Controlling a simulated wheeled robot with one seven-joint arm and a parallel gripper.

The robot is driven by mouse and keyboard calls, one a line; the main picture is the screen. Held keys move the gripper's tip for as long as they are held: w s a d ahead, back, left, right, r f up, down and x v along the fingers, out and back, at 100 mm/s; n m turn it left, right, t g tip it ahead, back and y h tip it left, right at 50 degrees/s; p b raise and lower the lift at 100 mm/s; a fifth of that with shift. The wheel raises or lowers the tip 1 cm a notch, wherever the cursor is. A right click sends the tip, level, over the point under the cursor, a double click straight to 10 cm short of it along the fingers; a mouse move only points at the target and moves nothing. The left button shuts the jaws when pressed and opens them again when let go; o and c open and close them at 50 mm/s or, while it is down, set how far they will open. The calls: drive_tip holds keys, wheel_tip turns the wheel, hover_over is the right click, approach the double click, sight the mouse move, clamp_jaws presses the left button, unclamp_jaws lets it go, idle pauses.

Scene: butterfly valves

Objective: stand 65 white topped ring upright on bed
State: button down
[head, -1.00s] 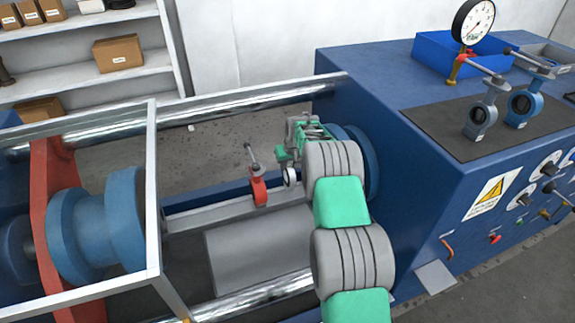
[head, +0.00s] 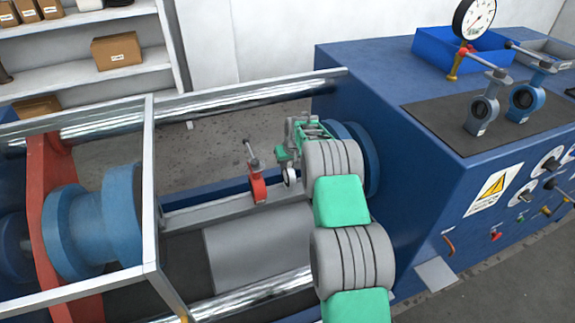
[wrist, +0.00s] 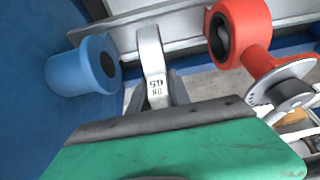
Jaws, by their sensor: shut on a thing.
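The grey-white ring (wrist: 152,62), marked DN 65 on its rim, shows edge-on in the wrist view. I cannot tell whether the ring touches the bed.
A red valve (head: 257,187) with a lever stands on the bed left of the ring; it is close on the right in the wrist view (wrist: 243,35). A blue cylindrical part (wrist: 82,68) is close on the left. A polished bar (head: 210,117) runs behind. Two valves (head: 483,112) (head: 524,98) stand on the cabinet.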

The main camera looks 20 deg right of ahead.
drive_tip(key=shift+f+b, duration=1.15)
drive_tip(key=shift+b, duration=0.25)
idle(2.9)
drive_tip(key=c, duration=1.7)
unclamp_jaws()
drive_tip(key=shift+o, duration=0.7)
drive_tip(key=o, duration=0.5)
drive_tip(key=shift+o, duration=0.2)
drive_tip(key=shift+f, duration=0.1)
drive_tip(key=b+v, duration=0.1)
drive_tip(key=v, duration=0.7)
